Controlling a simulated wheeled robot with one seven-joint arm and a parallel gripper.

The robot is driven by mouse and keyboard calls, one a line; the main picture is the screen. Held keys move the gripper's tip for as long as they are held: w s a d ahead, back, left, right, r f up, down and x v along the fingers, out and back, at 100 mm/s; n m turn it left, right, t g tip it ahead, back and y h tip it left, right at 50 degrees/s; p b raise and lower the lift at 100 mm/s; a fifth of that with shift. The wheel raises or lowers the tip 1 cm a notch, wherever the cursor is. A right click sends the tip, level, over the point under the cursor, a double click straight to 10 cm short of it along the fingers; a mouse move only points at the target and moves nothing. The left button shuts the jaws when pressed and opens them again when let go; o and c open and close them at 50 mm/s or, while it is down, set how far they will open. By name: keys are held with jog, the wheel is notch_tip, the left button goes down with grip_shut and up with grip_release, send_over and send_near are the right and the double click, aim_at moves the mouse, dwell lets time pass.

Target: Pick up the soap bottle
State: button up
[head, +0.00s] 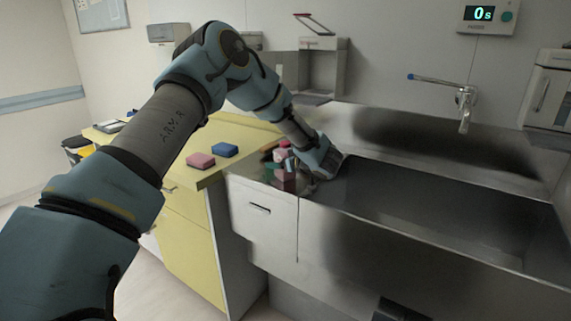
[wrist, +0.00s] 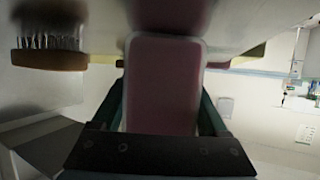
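A mauve-pink block-shaped thing with pale edges, which looks like the soap bottle (wrist: 163,85), fills the middle of the wrist view. In the head view a dark pink thing (head: 284,180), likely the same one, stands at the left end of the sink counter. My gripper (head: 305,181) is low over that counter end, right beside it. In the wrist view my gripper's fingers (wrist: 163,102) lie along both sides of the pink thing, with little or no gap. Whether they press on it I cannot tell.
A brush (wrist: 50,58) is at the left of the wrist view. Several small red, green and pink things crowd the counter end. A pink sponge-like block (head: 201,160) and a blue one (head: 224,150) lie on the yellow cabinet (head: 192,240). The sink basin (head: 430,205) looks empty.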

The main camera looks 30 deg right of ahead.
grip_shut()
dwell(0.4)
jog(key=shift+r, duration=0.1)
